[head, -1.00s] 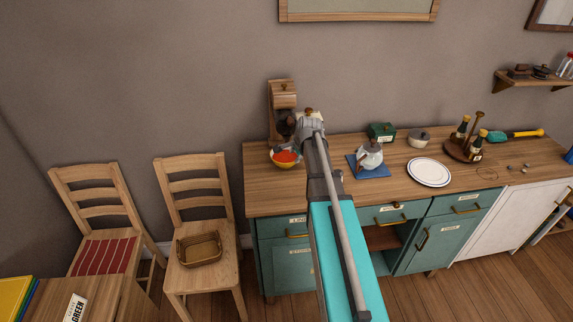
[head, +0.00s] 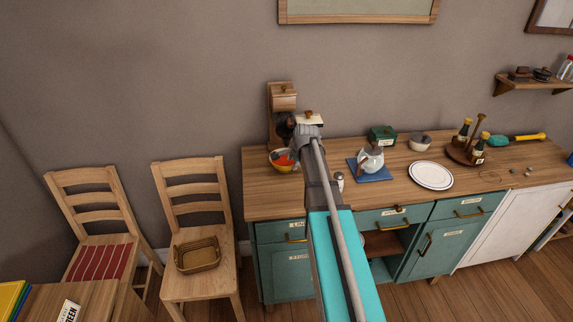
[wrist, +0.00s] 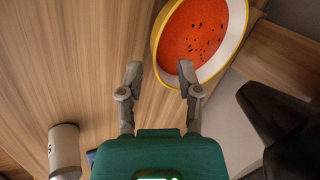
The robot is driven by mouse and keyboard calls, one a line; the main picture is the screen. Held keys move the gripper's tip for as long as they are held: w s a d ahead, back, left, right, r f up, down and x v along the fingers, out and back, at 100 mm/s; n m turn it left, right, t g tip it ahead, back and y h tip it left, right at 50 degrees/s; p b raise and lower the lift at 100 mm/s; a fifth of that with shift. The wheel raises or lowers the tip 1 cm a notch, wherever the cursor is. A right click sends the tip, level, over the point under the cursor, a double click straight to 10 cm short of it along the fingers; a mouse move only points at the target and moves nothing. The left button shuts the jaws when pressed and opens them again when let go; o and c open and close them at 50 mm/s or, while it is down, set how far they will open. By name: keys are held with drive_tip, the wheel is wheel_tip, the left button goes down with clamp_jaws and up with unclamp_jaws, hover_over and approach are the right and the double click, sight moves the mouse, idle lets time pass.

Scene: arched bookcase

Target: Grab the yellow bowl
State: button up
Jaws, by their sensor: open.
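The yellow bowl (head: 285,168) stands on the wooden counter at its left end, in front of a wooden grinder-like stand. In the wrist view the bowl (wrist: 244,55) has a yellow outside, a white rim band and a red-orange inside with dark specks. My gripper (wrist: 160,73) is open, with its two fingers apart. The right fingertip overlaps the bowl's near rim in the picture; whether it touches, I cannot tell. The left fingertip is over bare wood, outside the bowl. In the head view my arm reaches over the counter and the gripper's fingers are hidden beside the bowl.
The wooden stand (head: 283,98) rises close behind the bowl. A grey cylinder (wrist: 64,150) stands on the counter near my gripper. A teapot on a blue mat (head: 378,177) and a white plate (head: 431,175) lie to the right. The counter's front left (head: 268,200) is clear.

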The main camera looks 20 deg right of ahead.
sight(289, 171)
drive_tip(key=shift+b+x, duration=2.2)
drive_tip(key=shift+x, duration=0.35)
drive_tip(key=shift+s, duration=0.15)
clamp_jaws()
